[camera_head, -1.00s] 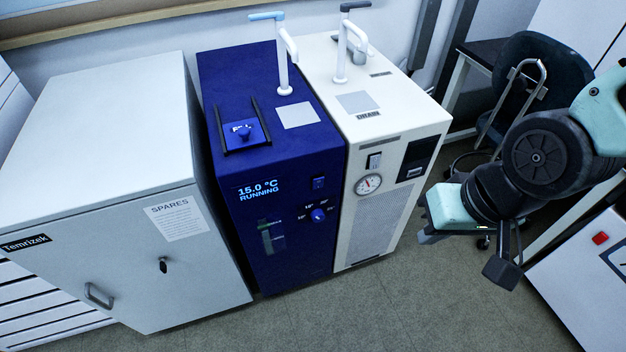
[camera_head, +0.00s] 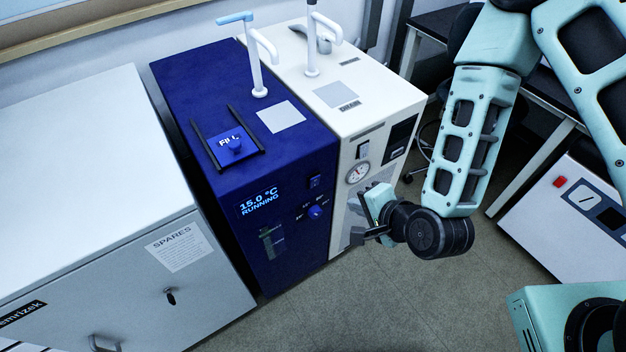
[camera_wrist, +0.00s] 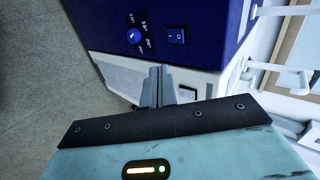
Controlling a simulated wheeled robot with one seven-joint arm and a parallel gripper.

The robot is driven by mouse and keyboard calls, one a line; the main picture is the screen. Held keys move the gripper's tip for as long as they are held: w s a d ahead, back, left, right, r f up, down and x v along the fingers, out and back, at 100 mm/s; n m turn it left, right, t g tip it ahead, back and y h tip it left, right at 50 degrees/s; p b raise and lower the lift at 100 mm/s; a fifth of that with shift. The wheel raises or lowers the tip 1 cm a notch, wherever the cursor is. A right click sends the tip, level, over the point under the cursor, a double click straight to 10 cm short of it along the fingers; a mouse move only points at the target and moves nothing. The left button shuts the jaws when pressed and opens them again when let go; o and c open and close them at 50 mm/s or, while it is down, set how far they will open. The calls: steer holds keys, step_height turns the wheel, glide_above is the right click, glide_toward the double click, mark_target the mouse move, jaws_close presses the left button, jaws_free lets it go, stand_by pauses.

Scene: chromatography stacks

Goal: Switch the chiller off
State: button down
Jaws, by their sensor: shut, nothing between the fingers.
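The blue chiller (camera_head: 290,245) stands between a grey cabinet and a white unit. Its display (camera_head: 259,202) reads 15.0 °C RUNNING. A small rocker switch (camera_head: 315,182) is on its front at the upper right, above a blue dial knob (camera_head: 315,212). In the wrist view, the switch (camera_wrist: 177,36) shows I and O marks, beside the knob (camera_wrist: 134,36). My gripper (camera_head: 362,236) is in front of the white unit, right of the chiller's front, apart from the switch. In the wrist view the fingers (camera_wrist: 157,75) are together and empty, pointing toward the chiller's front.
The white unit (camera_head: 379,100) with a gauge (camera_head: 358,173) and its own switch (camera_head: 362,150) is right beside the chiller, behind my gripper. The grey SPARES cabinet (camera_head: 90,150) stands left. Floor (camera_head: 370,300) is clear in front. A white device (camera_head: 560,210) is at right.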

steer(key=shift+f+m+t, duration=0.1)
steer(key=shift+m+t, duration=0.2)
steer(key=shift+w+f, duration=0.1)
steer(key=b, duration=1.5)
glide_toward(316, 182)
step_height(316, 182, down, 3)
steer(key=s+d, duration=0.1)
steer(key=shift+b, duration=1.15)
steer(key=shift+f+b, duration=0.1)
steer(key=shift+b, duration=0.4)
steer(key=shift+w+a+f+p, duration=0.1)
steer(key=shift+w+a+p, duration=0.05)
steer(key=shift+w+a, duration=0.55)
steer(key=shift+w+a+f+p, duration=0.15)
steer(key=shift+w+a, duration=0.3)
steer(key=shift+w, duration=0.45)
steer(key=shift+w+a+p, duration=0.15)
steer(key=shift+w+a, duration=0.4)
steer(key=shift+w, duration=0.25)
